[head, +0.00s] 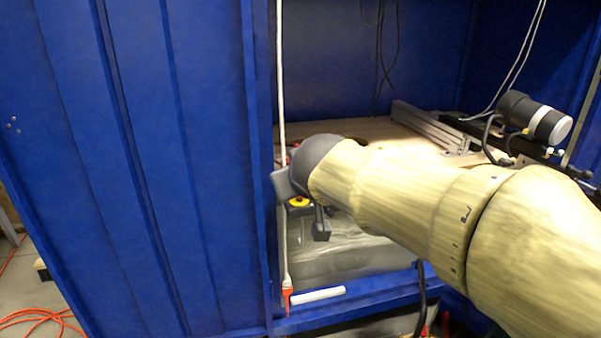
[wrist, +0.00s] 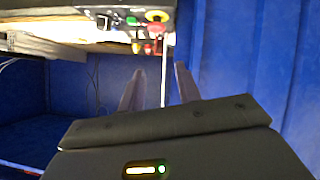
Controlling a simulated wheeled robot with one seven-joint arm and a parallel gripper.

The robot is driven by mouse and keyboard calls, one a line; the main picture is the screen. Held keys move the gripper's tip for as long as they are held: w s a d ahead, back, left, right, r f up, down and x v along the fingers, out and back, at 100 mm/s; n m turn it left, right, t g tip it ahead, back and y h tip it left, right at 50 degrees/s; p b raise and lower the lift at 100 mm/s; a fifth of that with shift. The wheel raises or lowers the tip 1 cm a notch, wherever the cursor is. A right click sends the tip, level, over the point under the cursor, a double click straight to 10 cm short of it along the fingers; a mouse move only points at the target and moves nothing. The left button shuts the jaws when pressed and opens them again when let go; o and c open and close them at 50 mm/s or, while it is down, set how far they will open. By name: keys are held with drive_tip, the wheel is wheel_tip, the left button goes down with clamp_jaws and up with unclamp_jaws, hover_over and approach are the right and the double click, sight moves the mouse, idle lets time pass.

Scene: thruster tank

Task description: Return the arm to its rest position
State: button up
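My arm reaches from the right across the head view into the opening of a blue tank enclosure (head: 170,150). Its dark wrist end is near a thin white pole (head: 281,80) at the opening's left edge. In the wrist view my gripper (wrist: 158,74) has its two fingers apart. The white pole (wrist: 163,85) shows between the fingers in that view; I cannot tell whether it stands between them or behind them. I see nothing held. In the head view the fingers are mostly hidden by the wrist.
A yellow button box (head: 299,203) sits just below my wrist. Clear sheeting (head: 345,255) lies lower in the opening, with a white tube (head: 318,296) on the sill. A black cylindrical device (head: 535,118) is beyond my arm. Orange cable (head: 40,318) lies on the floor at left.

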drive_tip(key=shift+f, duration=0.15)
drive_tip(key=s+d+f+m+g+h+p, duration=0.1)
drive_tip(key=s+d+f+m+g+p, duration=0.1)
drive_tip(key=s+d+f+g+p, duration=0.5)
drive_tip(key=s+d+f+m+g+p, duration=0.25)
drive_tip(key=s+d+f+p, duration=0.2)
drive_tip(key=s+f, duration=0.6)
wheel_tip(320, 180, up, 36)
drive_tip(key=w+p, duration=0.2)
drive_tip(key=p, duration=3.4)
drive_tip(key=shift+d, duration=0.15)
drive_tip(key=shift+t, duration=0.25)
